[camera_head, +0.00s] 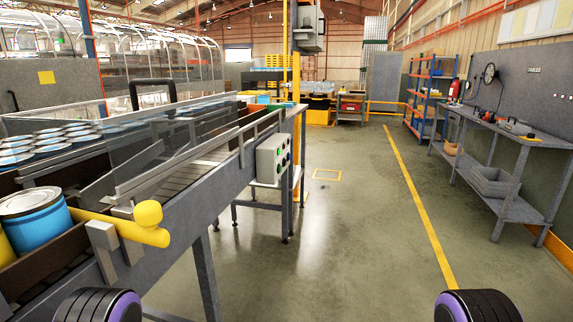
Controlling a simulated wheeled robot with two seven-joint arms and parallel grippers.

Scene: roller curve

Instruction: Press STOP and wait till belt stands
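A grey control box (272,160) is mounted on the near side of the roller conveyor (205,165), left of the middle of the view. It carries several small round buttons, some green and some dark or reddish. They are too small to read, so I cannot tell which one is STOP. The conveyor curves away toward the back. A blue can (34,220) stands on it at the near left. One still frame does not show whether the belt is moving. Neither gripper is in view; only dark, purple-ringed parts of my arms show at the bottom edge.
A yellow bar with a rounded end (148,214) sticks out over the conveyor's near edge. Several light-blue-topped cans (50,142) stand at the left. A grey workbench (515,140) runs along the right wall. The floor (340,225) between is clear.

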